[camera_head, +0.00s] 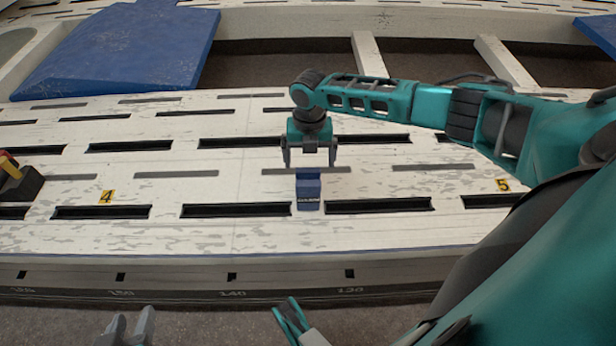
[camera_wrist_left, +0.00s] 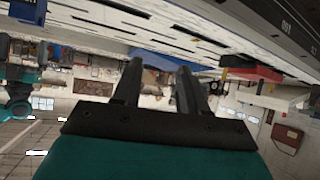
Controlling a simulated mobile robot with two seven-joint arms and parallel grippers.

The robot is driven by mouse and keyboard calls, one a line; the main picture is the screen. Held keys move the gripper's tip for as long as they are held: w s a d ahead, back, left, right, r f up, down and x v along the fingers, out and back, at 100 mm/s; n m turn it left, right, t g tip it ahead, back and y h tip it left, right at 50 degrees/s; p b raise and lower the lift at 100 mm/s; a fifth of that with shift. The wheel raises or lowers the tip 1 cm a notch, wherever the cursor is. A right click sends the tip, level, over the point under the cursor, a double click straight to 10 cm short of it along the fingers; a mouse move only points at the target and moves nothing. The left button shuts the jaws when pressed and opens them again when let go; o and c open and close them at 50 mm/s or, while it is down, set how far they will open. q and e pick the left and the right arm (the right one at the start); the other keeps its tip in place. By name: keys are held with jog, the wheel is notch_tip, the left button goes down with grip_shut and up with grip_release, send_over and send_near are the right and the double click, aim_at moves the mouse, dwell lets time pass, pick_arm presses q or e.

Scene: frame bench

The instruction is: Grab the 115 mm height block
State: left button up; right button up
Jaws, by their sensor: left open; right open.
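A small dark blue block (camera_head: 308,190) stands upright on the white slotted bench (camera_head: 360,236), with a pale label low on its front. My right gripper (camera_head: 309,166) points down with fingers apart, at the block's top edge in the head view. The block's top lies between the fingertips in the picture; I cannot tell whether they touch it. My left gripper (camera_head: 131,325) is open and empty at the bottom edge, before the bench; its fingers also show in the left wrist view (camera_wrist_left: 158,75). A dark blue shape at that view's upper left may be the block.
A red, yellow and black device (camera_head: 18,182) sits at the bench's left edge. A large blue panel (camera_head: 120,45) lies behind. Number tags 4 (camera_head: 106,197) and 5 (camera_head: 503,185) mark the bench. The bench around the block is clear apart from slots.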

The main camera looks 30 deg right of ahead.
aim_at(309, 171)
notch_tip(309, 171, down, 4)
jog(key=shift+r+b, duration=0.2)
jog(key=shift+b, duration=0.3)
jog(key=shift+f, duration=0.75)
jog(key=f+b, duration=0.1)
jog(key=f, duration=0.1)
jog(key=f+b, duration=0.2)
jog(key=shift+a+f, duration=0.2)
jog(key=shift+f, duration=0.25)
jog(key=shift+c, duration=1.3)
jog(key=shift+s, duration=0.1)
jog(key=c, duration=1.5)
pick_arm(q)
jog(key=shift+d+f, duration=0.35)
jog(key=shift+f, duration=0.2)
jog(key=shift+d+f, duration=0.35)
jog(key=shift+f, duration=0.2)
pick_arm(e)
jog(key=shift+r, duration=0.2)
jog(key=shift+c, duration=0.2)
